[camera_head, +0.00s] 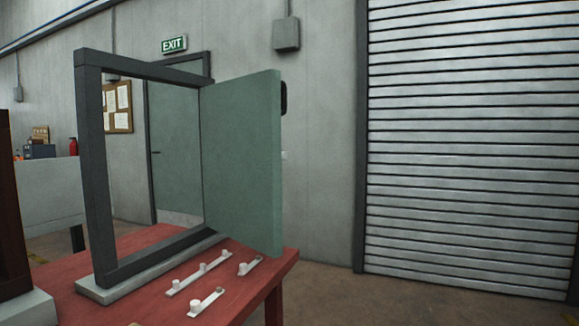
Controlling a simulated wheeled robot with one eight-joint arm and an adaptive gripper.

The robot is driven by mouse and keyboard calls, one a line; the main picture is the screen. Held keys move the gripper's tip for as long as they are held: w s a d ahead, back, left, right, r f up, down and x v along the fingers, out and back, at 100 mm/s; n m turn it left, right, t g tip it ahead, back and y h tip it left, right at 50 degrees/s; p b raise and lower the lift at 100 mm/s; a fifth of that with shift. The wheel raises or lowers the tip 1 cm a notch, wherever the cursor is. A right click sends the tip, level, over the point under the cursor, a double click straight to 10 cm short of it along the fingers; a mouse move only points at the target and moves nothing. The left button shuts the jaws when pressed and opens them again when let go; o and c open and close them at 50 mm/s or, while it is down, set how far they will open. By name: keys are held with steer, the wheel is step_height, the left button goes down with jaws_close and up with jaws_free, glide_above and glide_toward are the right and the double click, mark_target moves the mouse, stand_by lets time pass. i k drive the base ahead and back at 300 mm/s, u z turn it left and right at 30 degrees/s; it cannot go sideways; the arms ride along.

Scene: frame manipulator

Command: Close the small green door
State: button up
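The small green door (240,160) stands wide open in the head view. It is hinged on the right post of a dark grey frame (95,170) and swings out toward the near right side. The frame's opening is empty, and the wall behind shows through it. A dark handle (284,98) shows partly at the door's far right edge; the rest of it is hidden behind the panel. The frame stands on a light base on a red table (75,300). My gripper is not in view.
Several small white pieces with pegs (205,303) lie on the table before the frame. A dark brown upright (12,220) on a light base stands at the left edge. A large green door (172,150) and a roller shutter (470,140) are behind. Floor to the right is clear.

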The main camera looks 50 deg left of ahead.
mark_target(241, 117)
steer(key=z, duration=0.15)
steer(key=i, duration=2.2)
steer(key=u, duration=3.8)
steer(key=i, duration=0.4)
steer(key=u, duration=0.25)
